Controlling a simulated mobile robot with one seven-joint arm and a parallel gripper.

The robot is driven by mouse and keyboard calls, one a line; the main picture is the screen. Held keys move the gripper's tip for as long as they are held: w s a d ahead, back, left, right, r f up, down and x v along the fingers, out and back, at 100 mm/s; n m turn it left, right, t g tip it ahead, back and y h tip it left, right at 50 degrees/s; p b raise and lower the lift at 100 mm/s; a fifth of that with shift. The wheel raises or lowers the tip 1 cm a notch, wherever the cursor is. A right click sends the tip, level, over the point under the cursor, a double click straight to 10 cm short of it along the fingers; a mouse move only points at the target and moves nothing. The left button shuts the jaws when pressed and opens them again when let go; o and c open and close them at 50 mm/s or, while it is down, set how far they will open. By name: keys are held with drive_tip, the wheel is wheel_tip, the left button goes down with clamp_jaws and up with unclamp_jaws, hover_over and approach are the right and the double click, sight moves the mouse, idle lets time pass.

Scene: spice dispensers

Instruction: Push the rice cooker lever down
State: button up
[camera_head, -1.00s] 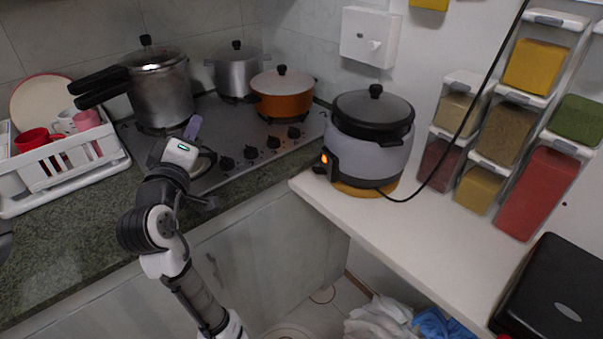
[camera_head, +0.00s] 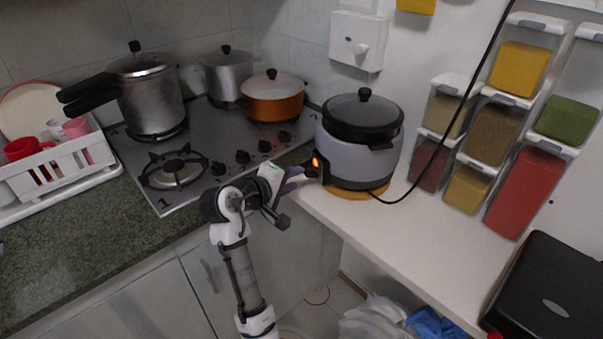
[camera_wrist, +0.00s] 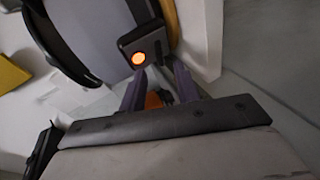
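The rice cooker (camera_head: 345,155) is a grey-lilac pot with a dark lid, standing at the left end of the white counter. A dark panel with a lit orange light (camera_head: 316,163) is on its left side; the light also shows in the wrist view (camera_wrist: 138,58). The small dark lever (camera_head: 311,173) sticks out low beside the panel, partly hidden by my fingers. My gripper (camera_head: 300,180) is at the panel. In the wrist view its two purple fingers (camera_wrist: 157,77) are apart, just below the light, with a small dark piece between them. Contact with the lever cannot be told.
The stove (camera_head: 215,150) with several pots is at the left, and a dish rack (camera_head: 60,170) is at its far left. Spice dispensers (camera_head: 490,135) hang on the wall at right. A black cable (camera_head: 440,145) runs down to the cooker. The white counter (camera_head: 420,230) is clear in front.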

sight(306, 175)
drive_tip(key=shift+p+x, duration=0.3)
drive_tip(key=shift+x, duration=1.85)
drive_tip(key=shift+c, duration=0.3)
clamp_jaws()
